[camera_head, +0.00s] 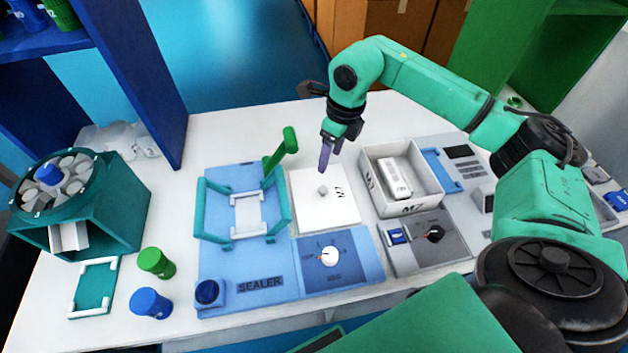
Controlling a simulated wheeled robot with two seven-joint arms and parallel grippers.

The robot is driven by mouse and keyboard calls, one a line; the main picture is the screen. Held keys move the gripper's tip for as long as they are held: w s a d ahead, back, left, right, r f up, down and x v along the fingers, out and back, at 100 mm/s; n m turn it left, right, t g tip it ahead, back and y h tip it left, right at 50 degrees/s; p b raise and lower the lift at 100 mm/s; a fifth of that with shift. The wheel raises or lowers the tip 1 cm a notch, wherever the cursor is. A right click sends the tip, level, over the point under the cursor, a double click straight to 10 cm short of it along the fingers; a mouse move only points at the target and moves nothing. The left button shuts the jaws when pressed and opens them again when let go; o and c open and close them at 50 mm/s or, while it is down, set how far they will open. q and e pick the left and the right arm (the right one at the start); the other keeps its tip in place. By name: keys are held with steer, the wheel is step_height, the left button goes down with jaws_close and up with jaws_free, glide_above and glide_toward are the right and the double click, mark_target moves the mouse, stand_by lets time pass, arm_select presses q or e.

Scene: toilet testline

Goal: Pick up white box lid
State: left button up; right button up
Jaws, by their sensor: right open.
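The white box lid (335,209) lies flat on the table between the blue sealer and the open white box. It has a small grey knob (322,190) and "M7" printed on it. My right gripper (323,168) points down just above the knob, at the lid's far part. It is open and appears empty; its fingers overlap in this view, so the gap is hard to see. The white box (433,197) stands open right of the lid with a pale item (396,178) inside. My left gripper is not in view.
The blue sealer (215,265) with a teal frame and raised green handle (281,150) stands close left of the lid. A grey panel with a black knob (434,233) is in front of the box. A green jar (155,262) and blue jar (150,303) stand at left.

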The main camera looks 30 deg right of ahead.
steer(key=p, duration=0.2)
glide_toward(323, 189)
steer(key=f, duration=0.4)
steer(key=f+p, duration=0.1)
steer(key=f, duration=0.1)
steer(key=w+f+p, duration=0.1)
steer(key=f, duration=0.1)
steer(key=shift+a+f, duration=0.1)
steer(key=shift+a, duration=0.2)
steer(key=shift+f, duration=0.15)
steer(key=shift+c, duration=1.2)
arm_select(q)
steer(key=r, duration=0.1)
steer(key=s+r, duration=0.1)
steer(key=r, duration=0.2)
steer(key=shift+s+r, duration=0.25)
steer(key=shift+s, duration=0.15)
arm_select(e)
jaws_close()
